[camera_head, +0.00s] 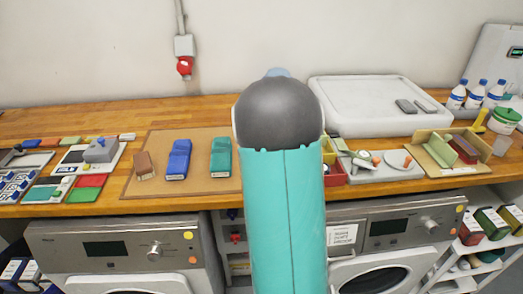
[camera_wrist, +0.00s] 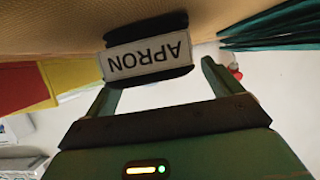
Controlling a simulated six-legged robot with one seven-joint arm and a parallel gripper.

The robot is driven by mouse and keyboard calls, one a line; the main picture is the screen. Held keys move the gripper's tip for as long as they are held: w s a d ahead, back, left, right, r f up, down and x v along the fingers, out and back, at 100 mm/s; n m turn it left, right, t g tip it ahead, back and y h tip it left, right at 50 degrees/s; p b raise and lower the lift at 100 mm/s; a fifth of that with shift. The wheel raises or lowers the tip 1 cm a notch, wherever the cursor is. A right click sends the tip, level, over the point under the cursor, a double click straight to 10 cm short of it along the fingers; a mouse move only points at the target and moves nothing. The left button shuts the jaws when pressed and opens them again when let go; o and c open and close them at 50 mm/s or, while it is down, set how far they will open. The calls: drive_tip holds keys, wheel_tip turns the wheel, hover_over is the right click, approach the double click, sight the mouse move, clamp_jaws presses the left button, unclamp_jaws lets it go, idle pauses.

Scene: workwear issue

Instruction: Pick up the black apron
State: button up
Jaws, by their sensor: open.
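The black apron (camera_wrist: 150,31) is a small folded black bundle in the wrist view, with a white label reading APRON upside down. It lies against the tan board (camera_wrist: 60,25). My gripper (camera_wrist: 160,75) is open, with one finger to each side of the apron. There is a visible gap on the right side; I cannot tell whether the left finger touches it. In the head view my arm hides the apron and my gripper. The tan board (camera_head: 205,141) shows there on the wooden bench.
A teal folded garment (camera_wrist: 270,28) lies right of the apron; it also shows in the head view (camera_head: 221,158), beside a blue one (camera_head: 179,160) and a brown one (camera_head: 144,167). Red and yellow bins (camera_head: 333,175) stand just right of my arm. A white tray (camera_head: 365,105) is behind.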

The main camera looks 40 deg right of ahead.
drive_tip(key=shift+w+d+f, duration=0.2)
drive_tip(key=shift+w+d, duration=0.05)
drive_tip(key=shift+w, duration=0.15)
drive_tip(key=shift+s, duration=0.15)
drive_tip(key=shift+r, duration=0.1)
drive_tip(key=c, duration=1.2)
